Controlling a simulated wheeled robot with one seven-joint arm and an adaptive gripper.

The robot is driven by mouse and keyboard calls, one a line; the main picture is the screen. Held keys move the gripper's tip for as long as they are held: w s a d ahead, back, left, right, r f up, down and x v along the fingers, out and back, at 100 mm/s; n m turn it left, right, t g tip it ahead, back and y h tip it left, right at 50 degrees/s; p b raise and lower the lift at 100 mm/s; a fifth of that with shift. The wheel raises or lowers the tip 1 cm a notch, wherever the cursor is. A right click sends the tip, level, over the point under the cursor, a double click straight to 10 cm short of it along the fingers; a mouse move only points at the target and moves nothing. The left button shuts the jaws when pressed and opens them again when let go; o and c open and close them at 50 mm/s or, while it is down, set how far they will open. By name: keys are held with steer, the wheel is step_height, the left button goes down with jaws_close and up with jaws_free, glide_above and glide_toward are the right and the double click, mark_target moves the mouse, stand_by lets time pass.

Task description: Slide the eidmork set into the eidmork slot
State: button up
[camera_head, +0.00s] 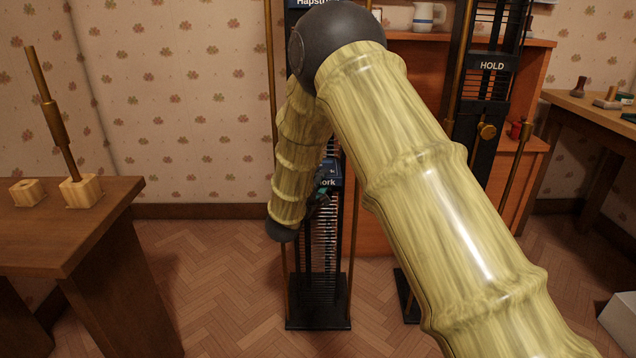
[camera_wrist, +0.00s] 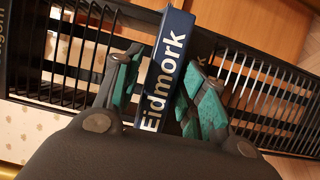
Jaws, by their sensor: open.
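The eidmork set (camera_wrist: 167,68) is a dark blue block lettered "Eidmork" in white. In the wrist view it stands between the two teal-padded fingers of my gripper (camera_wrist: 163,82), which are open, one on each side. Whether either finger touches it I cannot tell. The set sits at a black slotted rack (camera_wrist: 75,50), with slats on both sides of it; how deep it sits is hidden. In the head view my arm covers much of the rack (camera_head: 320,322), and only the "ork" end of the blue label (camera_head: 327,182) shows.
A second black rack marked "HOLD" (camera_head: 492,65) stands at the right, before an orange-brown shelf unit (camera_head: 372,225). A wooden table (camera_head: 65,225) is at the left with a post on a block (camera_head: 80,190). A side table (camera_head: 580,108) is far right.

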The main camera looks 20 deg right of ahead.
steer(key=shift+p+v, duration=1.5)
steer(key=shift+v, duration=0.3)
steer(key=o, duration=0.6)
steer(key=shift+c, duration=0.2)
steer(key=shift+c, duration=0.2)
steer(key=c, duration=0.5)
steer(key=shift+p+v, duration=2.65)
steer(key=shift+v, duration=1.85)
